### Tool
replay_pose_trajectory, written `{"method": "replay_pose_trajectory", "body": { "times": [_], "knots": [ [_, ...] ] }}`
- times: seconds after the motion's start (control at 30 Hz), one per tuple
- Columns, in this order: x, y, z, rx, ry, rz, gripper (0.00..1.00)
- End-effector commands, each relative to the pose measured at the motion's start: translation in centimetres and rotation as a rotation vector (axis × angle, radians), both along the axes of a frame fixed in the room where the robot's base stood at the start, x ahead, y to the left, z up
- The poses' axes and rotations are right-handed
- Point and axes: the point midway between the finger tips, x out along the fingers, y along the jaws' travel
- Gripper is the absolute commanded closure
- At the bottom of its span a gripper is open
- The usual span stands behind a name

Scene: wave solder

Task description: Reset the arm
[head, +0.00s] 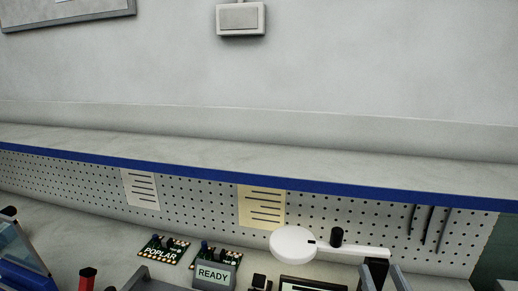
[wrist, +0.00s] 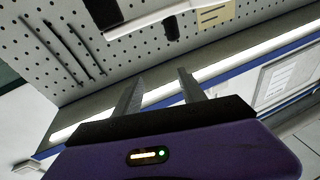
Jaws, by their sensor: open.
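My gripper (wrist: 157,88) shows in the wrist view, with its two grey fingers apart and nothing between them. Its purple body fills the bottom of that view. The fingers point toward the shelf edge and the pegboard, and I see no contact with either. In the head view, two grey upright pieces at the bottom right may be my fingers, but I cannot tell.
A blue-edged shelf (head: 300,178) runs above a pegboard (head: 345,216) with paper notes and dark hanging tools. Below are circuit boards labelled POPLAR (head: 163,250), a READY sign (head: 213,275) and a white round-headed lamp (head: 293,244). A switch box (head: 241,18) is on the wall.

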Motion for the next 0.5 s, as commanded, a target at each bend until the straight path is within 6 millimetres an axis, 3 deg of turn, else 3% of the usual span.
{"method": "replay_pose_trajectory", "body": {
  "times": [0.2,0.5],
  "knots": [
    [-8.0,0.4,-4.0,0.002,0.03,-0.031,0.52],
    [-18.9,1.6,-7.3,-0.02,0.117,-0.033,0.52]
  ]
}}
